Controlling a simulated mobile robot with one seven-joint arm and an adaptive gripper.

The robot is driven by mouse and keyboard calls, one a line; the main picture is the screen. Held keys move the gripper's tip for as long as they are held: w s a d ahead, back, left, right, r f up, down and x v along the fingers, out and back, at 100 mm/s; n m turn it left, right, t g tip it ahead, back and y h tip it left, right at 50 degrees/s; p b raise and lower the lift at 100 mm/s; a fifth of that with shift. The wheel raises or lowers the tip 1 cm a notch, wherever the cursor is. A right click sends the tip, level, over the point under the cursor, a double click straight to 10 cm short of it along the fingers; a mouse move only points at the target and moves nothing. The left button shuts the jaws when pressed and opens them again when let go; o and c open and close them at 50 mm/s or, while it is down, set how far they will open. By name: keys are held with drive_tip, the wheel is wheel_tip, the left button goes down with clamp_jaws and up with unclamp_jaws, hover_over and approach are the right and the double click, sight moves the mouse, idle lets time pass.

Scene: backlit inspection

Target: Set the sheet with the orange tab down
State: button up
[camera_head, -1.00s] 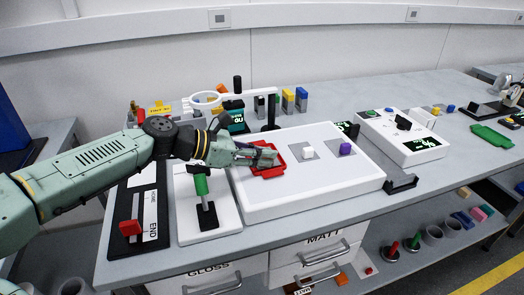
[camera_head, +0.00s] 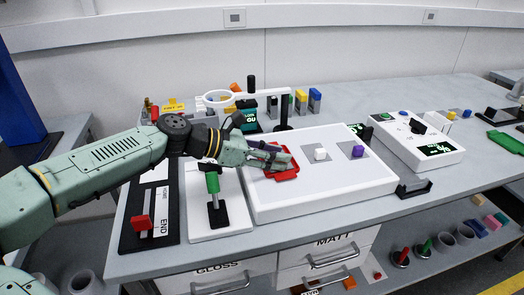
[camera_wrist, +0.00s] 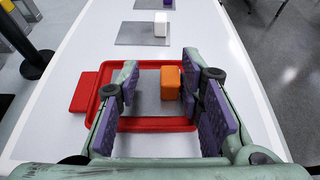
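The sheet with the orange tab (camera_wrist: 171,83) lies in a red frame (camera_wrist: 85,92) on the white panel (camera_wrist: 75,60) in the wrist view. Its grey surface (camera_wrist: 148,98) shows around the tab. My gripper (camera_wrist: 168,84) is over the frame, with its two purple-padded fingers on either side of the tab. A clear gap shows on the tab's left; the right finger is close to it. In the head view my gripper (camera_head: 280,161) hides the orange tab and most of the red frame (camera_head: 287,174).
On the same panel are a grey sheet with a white tab (camera_head: 320,154) and one with a purple tab (camera_head: 358,152). A ring on a black post (camera_head: 251,100) stands behind my arm. A green-handled device (camera_head: 213,183) stands left of the panel. The panel's front is clear.

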drive_tip(key=b+v, duration=0.4)
drive_tip(key=v, duration=0.8)
